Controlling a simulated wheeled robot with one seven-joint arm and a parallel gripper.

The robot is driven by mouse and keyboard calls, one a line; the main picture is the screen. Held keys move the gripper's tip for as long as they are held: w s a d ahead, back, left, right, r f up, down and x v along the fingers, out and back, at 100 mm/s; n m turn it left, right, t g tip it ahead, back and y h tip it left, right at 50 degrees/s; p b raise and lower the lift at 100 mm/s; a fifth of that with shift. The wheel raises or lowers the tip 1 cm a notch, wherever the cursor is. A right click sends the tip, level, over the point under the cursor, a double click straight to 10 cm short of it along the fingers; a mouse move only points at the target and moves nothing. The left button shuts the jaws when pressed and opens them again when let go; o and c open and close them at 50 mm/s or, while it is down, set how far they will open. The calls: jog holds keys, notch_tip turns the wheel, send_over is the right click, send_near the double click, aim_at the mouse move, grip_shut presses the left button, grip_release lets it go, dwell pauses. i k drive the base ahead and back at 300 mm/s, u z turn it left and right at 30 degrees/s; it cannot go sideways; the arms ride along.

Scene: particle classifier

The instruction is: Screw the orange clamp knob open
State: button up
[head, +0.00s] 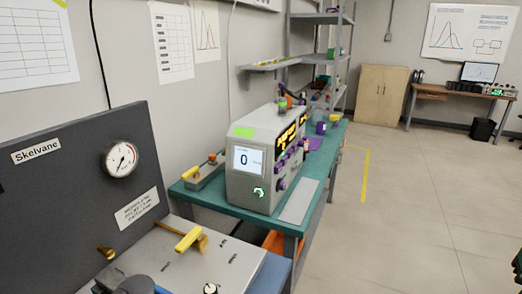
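I cannot tell for certain which part is the orange clamp knob. A small orange knob-like part (212,158) shows on a low grey fixture (205,174) at the left end of the green bench, beside the grey instrument. Another small orange part (284,102) shows on top of the grey instrument (250,190), among other small pieces. Both are too small to show whether a clamp is tight or loose. I cannot make out my gripper in the head view.
The green bench (296,229) runs back along the wall. A dark panel (60,200) with a gauge and a metal deck (225,262) with a yellow handle (188,239) stand front left. The floor (410,200) on the right is clear. A dark, cut-off shape (517,268) shows lower right.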

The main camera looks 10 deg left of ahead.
aim_at(212, 158)
jog(key=z, duration=1.3)
jog(key=i, duration=2.5)
jog(key=u, duration=2.85)
jog(key=i, duration=0.15)
jog(key=u, duration=0.6)
